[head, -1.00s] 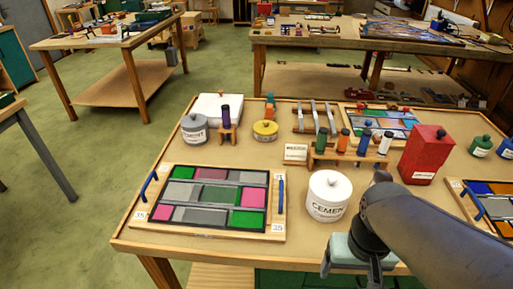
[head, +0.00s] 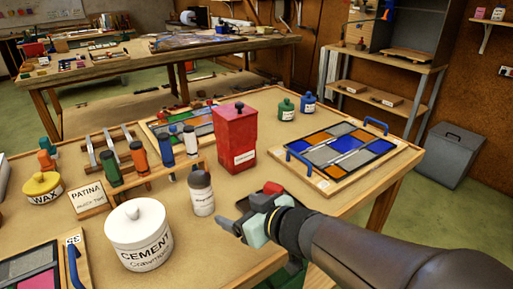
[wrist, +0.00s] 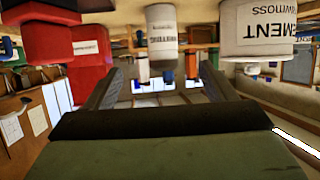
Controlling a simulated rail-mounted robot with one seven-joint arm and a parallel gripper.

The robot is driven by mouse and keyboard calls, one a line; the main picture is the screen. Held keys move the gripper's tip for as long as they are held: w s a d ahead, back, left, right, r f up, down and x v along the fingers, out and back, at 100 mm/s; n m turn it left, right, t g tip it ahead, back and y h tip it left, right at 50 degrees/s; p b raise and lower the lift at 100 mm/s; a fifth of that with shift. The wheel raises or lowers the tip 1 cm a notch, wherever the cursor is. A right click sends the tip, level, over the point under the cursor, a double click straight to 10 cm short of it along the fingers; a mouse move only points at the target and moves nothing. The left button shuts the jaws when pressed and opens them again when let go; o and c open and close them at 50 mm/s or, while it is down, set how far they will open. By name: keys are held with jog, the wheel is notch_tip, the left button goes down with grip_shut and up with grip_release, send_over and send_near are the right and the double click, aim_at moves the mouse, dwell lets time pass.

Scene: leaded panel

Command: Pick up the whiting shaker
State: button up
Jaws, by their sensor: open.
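The whiting shaker (head: 202,194) is a white, labelled cylinder with a dark grey cap. It stands upright on the table, between the cement jar and the red box in the head view. In the wrist view the shaker (wrist: 162,38) appears upside down, its label reading WHITING, ahead of my fingers and roughly between their lines. My gripper (head: 240,217) is low over the table, to the right of and nearer than the shaker. In the wrist view my gripper (wrist: 158,78) has its two fingers wide apart with nothing between them. The shaker is apart from the fingers.
A white cement jar (head: 139,238) stands left of the shaker, and a tall red box (head: 235,140) behind it to the right. A wooden rack (head: 150,176) with several coloured bottles is behind left. A leaded panel (head: 338,150) in a tray lies at the right.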

aim_at(202, 196)
jog(key=p+x, duration=0.2)
jog(key=x, duration=0.3)
jog(key=p+x, duration=0.2)
jog(key=x, duration=0.4)
jog(key=shift+s+a, duration=0.2)
jog(key=shift+a, duration=0.1)
jog(key=shift+x, duration=3.15)
jog(key=shift+d, duration=0.15)
jog(key=c, duration=1.2)
